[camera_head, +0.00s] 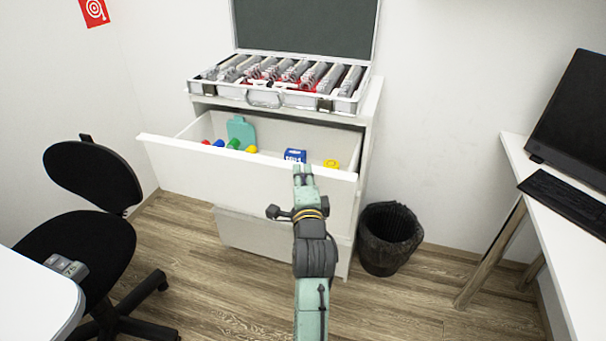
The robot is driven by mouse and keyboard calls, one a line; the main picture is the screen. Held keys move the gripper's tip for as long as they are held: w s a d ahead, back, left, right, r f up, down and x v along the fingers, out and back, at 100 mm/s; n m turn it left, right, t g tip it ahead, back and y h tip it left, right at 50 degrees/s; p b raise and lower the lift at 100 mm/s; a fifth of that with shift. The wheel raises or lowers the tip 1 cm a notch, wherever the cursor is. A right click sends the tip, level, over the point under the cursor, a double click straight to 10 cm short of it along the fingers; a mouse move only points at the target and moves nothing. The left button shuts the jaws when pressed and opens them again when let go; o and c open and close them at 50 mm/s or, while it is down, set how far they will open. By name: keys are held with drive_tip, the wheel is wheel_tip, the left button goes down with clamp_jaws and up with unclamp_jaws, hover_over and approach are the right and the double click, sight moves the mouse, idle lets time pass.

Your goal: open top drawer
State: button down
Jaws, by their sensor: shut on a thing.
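The top drawer (235,183) of a white cabinet (367,125) is pulled well out, and its inside shows from above. Inside it are a teal clipboard-like thing (241,131), a blue box (294,155), a yellow thing (331,164) and several small coloured pieces along the left. My gripper (302,170) is at the top edge of the drawer front, right of its middle, shut on that edge. The fingertips hide a little of the rim. The lower drawer (260,232) looks shut beneath it.
An open silver case (265,97) with several grey devices stands on the cabinet. A black bin (388,238) is right of the cabinet. A black chair (90,180) stands close to the drawer's left. A desk (570,215) is at right, a white table (35,300) at lower left.

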drive_tip(key=c, duration=1.7)
unclamp_jaws()
drive_tip(key=s, duration=0.7)
drive_tip(key=shift+s+d, duration=0.25)
drive_tip(key=shift+d, duration=0.1)
